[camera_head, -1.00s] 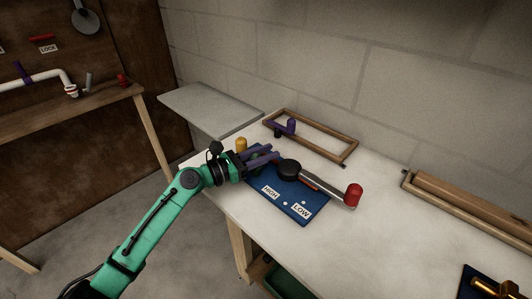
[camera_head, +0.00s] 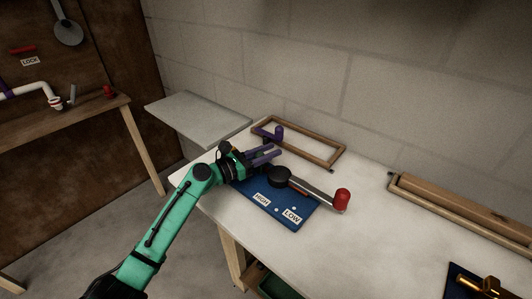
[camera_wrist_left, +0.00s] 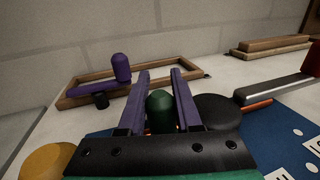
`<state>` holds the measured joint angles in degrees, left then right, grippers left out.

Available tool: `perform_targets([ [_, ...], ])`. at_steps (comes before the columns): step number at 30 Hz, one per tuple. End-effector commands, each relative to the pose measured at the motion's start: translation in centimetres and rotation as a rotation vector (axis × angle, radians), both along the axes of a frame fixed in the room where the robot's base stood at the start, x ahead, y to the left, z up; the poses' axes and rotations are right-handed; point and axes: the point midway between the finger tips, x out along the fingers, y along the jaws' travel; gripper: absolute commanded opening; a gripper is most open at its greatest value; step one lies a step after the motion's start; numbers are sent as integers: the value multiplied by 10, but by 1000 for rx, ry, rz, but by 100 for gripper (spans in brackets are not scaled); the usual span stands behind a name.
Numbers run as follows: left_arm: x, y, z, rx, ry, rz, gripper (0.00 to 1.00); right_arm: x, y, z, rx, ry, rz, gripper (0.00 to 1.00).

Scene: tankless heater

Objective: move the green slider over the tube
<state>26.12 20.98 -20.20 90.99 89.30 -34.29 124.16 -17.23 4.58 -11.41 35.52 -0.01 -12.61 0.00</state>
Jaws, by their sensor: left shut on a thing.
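My left gripper (camera_head: 275,151) has purple fingers and reaches over the back left of a blue board (camera_head: 273,210) on the table. In the left wrist view (camera_wrist_left: 160,76), its fingers stand on both sides of the dark green rounded slider (camera_wrist_left: 160,112), shut on it. The slider's base is hidden behind the gripper body. In the head view the slider is hidden by the gripper. A grey bar (camera_head: 312,188), perhaps the tube, runs from a black round hub (camera_head: 280,176) to a red knob (camera_head: 342,200). My right gripper is not in view.
A wooden frame (camera_head: 322,160) with a purple peg (camera_head: 278,132) lies behind the board. A yellow knob (camera_wrist_left: 47,162) stands left of the gripper. A long wooden tray (camera_head: 450,211) and a brass fitting (camera_head: 490,287) lie to the right. The table between is clear.

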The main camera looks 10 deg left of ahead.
Motion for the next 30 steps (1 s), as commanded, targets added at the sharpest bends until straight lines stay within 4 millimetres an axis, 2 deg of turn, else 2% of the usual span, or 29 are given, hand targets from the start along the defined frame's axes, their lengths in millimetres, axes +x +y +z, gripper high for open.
perform_targets([
  [1, 0, 0, 0, 0, 0, -1, 37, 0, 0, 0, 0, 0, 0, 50],
  [3, 0, 0, 0, 0, 0, -1, 63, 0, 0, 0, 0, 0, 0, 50],
  [13, -1, 1, 0, 0, 0, 0, 64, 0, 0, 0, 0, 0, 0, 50],
  [17, -8, 10, -2, 1, 2, 1, 64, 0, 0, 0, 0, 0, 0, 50],
  [30, -67, 79, -4, 2, 3, 1, 64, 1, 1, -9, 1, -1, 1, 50],
])
